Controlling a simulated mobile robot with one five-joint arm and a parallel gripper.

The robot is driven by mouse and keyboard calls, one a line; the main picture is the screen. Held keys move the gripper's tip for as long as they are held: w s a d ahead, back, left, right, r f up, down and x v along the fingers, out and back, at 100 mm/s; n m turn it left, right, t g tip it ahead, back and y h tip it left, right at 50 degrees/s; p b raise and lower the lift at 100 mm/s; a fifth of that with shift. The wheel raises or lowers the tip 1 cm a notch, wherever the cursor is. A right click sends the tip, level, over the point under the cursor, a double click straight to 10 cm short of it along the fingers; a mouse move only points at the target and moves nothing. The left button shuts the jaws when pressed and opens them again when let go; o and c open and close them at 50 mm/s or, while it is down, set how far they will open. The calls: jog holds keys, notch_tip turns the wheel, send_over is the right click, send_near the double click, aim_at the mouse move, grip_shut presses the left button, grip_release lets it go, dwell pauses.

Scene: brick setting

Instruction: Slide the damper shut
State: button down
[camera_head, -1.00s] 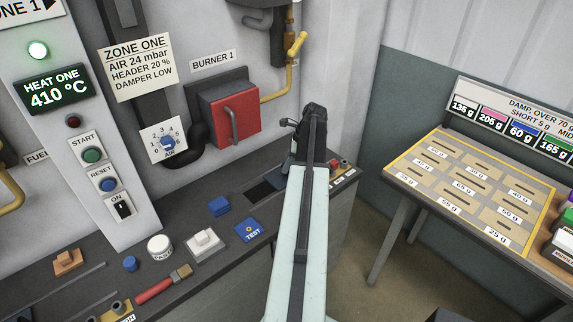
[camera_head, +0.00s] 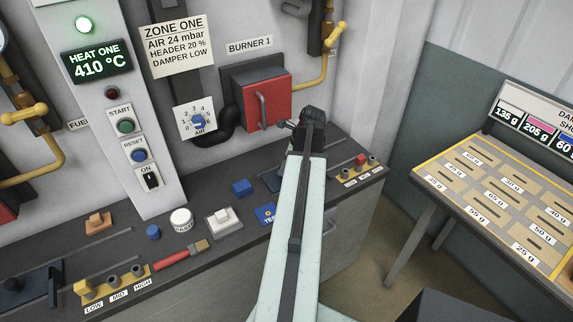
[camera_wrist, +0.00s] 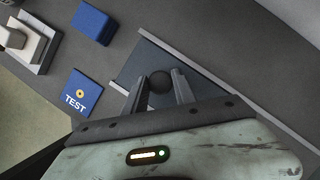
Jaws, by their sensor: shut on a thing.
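The damper is a flat dark blue-grey plate (camera_wrist: 136,70) in a pale-edged frame on the bench, seen in the wrist view. A dark round knob (camera_wrist: 160,81) stands on it. My gripper (camera_wrist: 158,88) is shut on this knob, one finger at each side. Only the left end of the damper plate (camera_head: 272,180) shows there. No black opening is visible in the wrist view.
Left of the slide are a blue block (camera_head: 242,187), a blue TEST tile (camera_head: 266,214) and a white switch block (camera_head: 223,219). A yellow-edged strip with pegs (camera_head: 360,168) is to the right. A slotted weight table (camera_head: 480,180) stands further right.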

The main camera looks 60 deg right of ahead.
jog(key=c, duration=1)
grip_release()
jog(key=shift+w+a+r, duration=0.1)
jog(key=shift+w+a, duration=0.1)
jog(key=shift+a, duration=0.2)
jog(key=shift+c, duration=0.2)
jog(key=shift+s+d, duration=0.15)
jog(key=shift+d, duration=0.05)
jog(key=p+v, duration=0.7)
jog(key=shift+s+r, duration=0.25)
jog(key=shift+r, duration=0.1)
jog(key=shift+d, duration=0.1)
jog(key=shift+f, duration=0.1)
